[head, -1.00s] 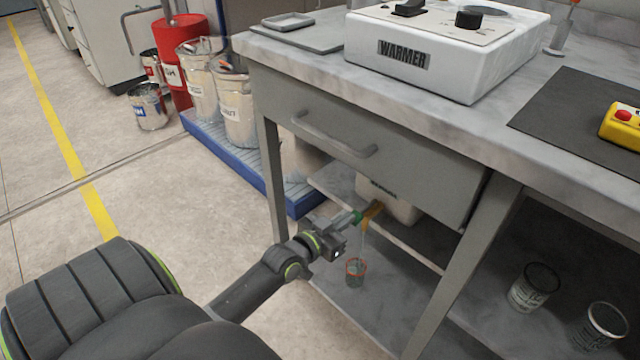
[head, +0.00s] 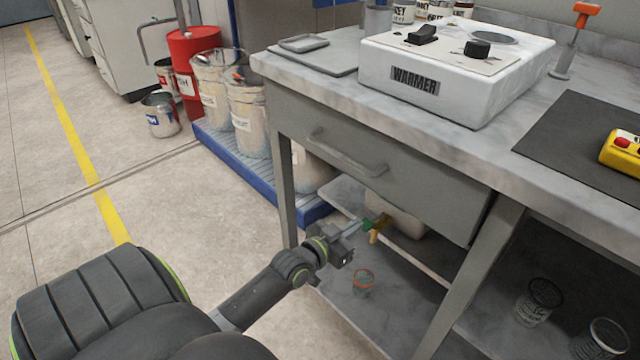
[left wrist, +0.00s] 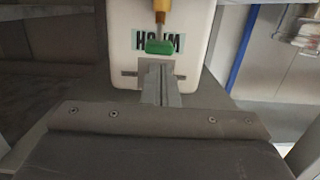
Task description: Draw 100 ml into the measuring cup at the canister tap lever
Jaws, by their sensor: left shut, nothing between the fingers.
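The white canister (head: 408,224) sits on the shelf under the drawer. It also fills the upper middle of the left wrist view (left wrist: 192,82), with a partly covered label. Its brass-coloured tap (head: 375,237) has a green lever (left wrist: 160,46). My left gripper (head: 360,228) is shut and empty, its fingertips close to the green lever; I cannot tell whether they touch. The measuring cup (head: 363,284), clear with an orange-red rim, stands upright on the lower shelf below the tap. No stream shows between tap and cup. The liquid level is too small to read. My right gripper is out of view.
The bench's drawer (head: 345,165) and front leg (head: 285,185) stand close around my left arm. Buckets stand on a blue-edged pallet (head: 250,170). Floor at left is clear.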

